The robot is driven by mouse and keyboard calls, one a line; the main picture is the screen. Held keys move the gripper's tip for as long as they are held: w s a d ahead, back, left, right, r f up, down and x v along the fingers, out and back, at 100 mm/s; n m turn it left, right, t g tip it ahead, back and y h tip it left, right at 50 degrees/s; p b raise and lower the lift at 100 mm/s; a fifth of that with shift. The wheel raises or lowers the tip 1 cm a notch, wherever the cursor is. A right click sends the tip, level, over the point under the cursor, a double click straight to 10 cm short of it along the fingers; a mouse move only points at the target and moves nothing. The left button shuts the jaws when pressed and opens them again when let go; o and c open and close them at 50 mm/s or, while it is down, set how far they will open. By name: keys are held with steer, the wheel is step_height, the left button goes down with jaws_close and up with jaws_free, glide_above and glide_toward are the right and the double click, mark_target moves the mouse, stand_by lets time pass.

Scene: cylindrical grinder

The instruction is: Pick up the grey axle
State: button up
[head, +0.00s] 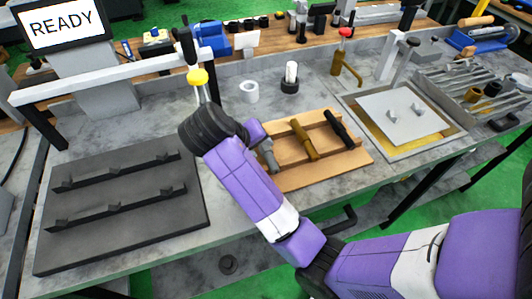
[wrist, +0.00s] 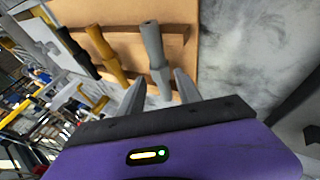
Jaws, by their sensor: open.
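The grey axle (head: 268,157) lies at the left end of a wooden rack (head: 318,178), partly hidden by my arm in the head view. In the wrist view the grey axle (wrist: 153,45) is a stepped rod, and its near end lies between the two fingers of my gripper (wrist: 160,82). The fingers are apart, one on each side of the axle. I cannot tell whether either finger touches it. In the head view my arm hides the fingers.
A brass axle (head: 303,139) and a black axle (head: 340,128) lie to the right in the same rack. A dark fixture plate (head: 120,235) is at left. A white ring (head: 249,91) stands behind the rack. A grey plate on a tray (head: 400,112) is at right.

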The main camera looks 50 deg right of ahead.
mark_target(263, 148)
steer(key=b+x, duration=0.1)
steer(key=x, duration=0.2)
steer(key=shift+f, duration=0.15)
jaws_close()
stand_by(1.3)
